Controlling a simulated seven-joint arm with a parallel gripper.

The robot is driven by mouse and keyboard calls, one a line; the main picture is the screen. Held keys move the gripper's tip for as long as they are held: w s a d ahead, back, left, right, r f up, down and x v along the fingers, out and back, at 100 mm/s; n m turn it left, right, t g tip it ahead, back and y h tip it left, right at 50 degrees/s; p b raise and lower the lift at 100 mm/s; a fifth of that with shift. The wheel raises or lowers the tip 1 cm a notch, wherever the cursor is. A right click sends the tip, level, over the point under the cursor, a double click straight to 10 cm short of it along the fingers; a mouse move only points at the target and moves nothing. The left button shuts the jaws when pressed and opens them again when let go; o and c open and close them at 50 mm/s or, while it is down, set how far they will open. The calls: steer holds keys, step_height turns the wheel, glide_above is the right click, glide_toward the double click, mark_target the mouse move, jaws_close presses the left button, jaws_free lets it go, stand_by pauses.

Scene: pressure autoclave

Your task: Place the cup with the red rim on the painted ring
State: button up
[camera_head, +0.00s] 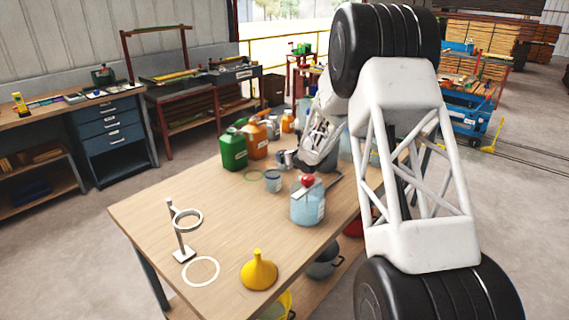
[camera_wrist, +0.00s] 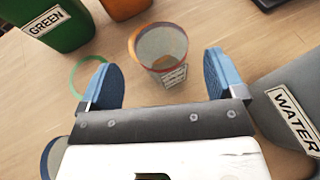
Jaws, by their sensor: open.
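The cup with the red rim (camera_wrist: 163,52) stands upright on the table in the wrist view, its rim orange-red and its side clear with a label. My gripper (camera_wrist: 160,80) is open and empty, its blue fingers to either side of the view; the cup is between and just beyond the fingertips. In the head view my arm partly hides this area, and I cannot clearly pick out the red rim. A white painted ring (camera_head: 201,286) lies bare at the table's near left. A green ring (camera_wrist: 74,80) also lies bare, left of my gripper; it shows in the head view (camera_head: 254,180).
A blue-rimmed cup (camera_head: 272,182), green canister (camera_head: 233,150) and orange canister (camera_head: 257,140) stand nearby. A WATER container (camera_wrist: 290,105) is close on the right in the wrist view.

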steer(key=shift+w+a+f, duration=0.1)
steer(key=shift+w, duration=0.15)
steer(key=shift+w, duration=0.15)
steer(key=shift+x, duration=2.5)
steer(key=c, duration=1.1)
step_height(320, 180, up, 18)
